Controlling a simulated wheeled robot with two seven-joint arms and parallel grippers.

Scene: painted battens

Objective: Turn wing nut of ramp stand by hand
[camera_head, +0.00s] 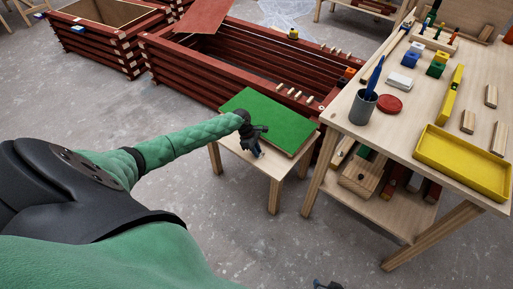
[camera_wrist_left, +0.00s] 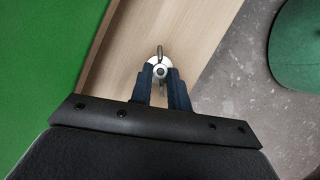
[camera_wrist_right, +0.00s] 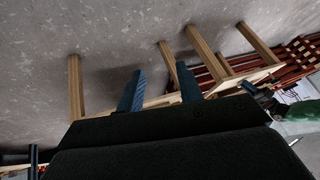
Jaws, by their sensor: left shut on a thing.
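The ramp stand is a small wooden table with a green board (camera_head: 272,118) on top. In the left wrist view, the green board (camera_wrist_left: 45,60) lies at the left beside bare pale wood. The wing nut (camera_wrist_left: 159,52), a small metal piece on a pale round base, shows between my left fingertips. My left gripper (camera_head: 259,154) is at the stand's near left edge; its fingers (camera_wrist_left: 161,74) are shut on the wing nut, partly hiding it. My right gripper (camera_wrist_right: 160,84) is open and empty, away from the stand; only a dark bit of it shows at the bottom of the head view.
A workbench (camera_head: 345,118) stands at the right with a grey cup (camera_head: 362,108), a red lid (camera_head: 389,104) and a yellow tray (camera_head: 462,165). Its lower shelf holds wood pieces. Red batten boxes (camera_head: 185,75) stand behind the ramp stand. The grey floor in front is clear.

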